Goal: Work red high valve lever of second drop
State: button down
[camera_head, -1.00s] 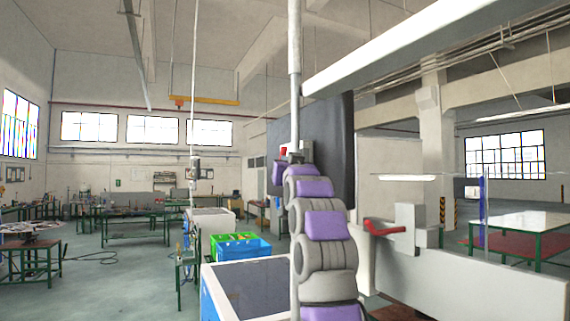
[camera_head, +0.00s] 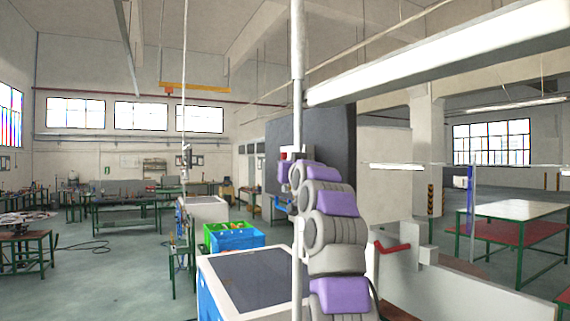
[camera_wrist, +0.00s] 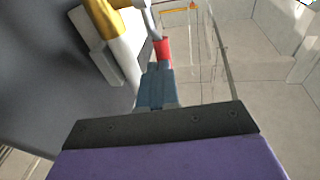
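In the wrist view the red lever (camera_wrist: 162,48) shows at the tip of my gripper (camera_wrist: 155,75), with a grey stem above it. The blue-grey fingers point up at the lever; whether they are parted or closed on it I cannot tell. A pale pipe (camera_wrist: 127,55) with a yellow part stands to the left of the lever. In the head view a grey vertical drop pipe (camera_head: 298,60) hangs in front of me, with a small red patch (camera_head: 284,155) beside my raised arm. A blue handle (camera_head: 283,206) is lower down. My arm hides the rest of this area.
A dark-topped bench (camera_head: 248,275) stands below, with green and blue crates (camera_head: 234,237) behind it. Another drop pipe (camera_head: 184,100) hangs at left. A red handle (camera_head: 393,248) on a grey unit is at right. A dark panel (camera_head: 330,150) stands behind my arm.

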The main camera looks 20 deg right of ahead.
jog(key=shift+w+a+r+g+p, duration=0.2)
jog(key=shift+a+r+g+p, duration=0.1)
jog(key=shift+a+p, duration=0.35)
jog(key=shift+w+d+p, duration=0.1)
jog(key=shift+d+p, duration=0.25)
jog(key=shift+p, duration=0.25)
jog(key=shift+w+g+p, duration=0.25)
jog(key=shift+g+p, duration=0.15)
jog(key=shift+p, duration=0.35)
jog(key=shift+r+p, duration=0.25)
jog(key=shift+p, duration=0.2)
jog(key=shift+f+g, duration=0.1)
jog(key=shift+g, duration=0.2)
jog(key=shift+a+f, duration=0.1)
jog(key=shift+f, duration=0.05)
dwell(0.3)
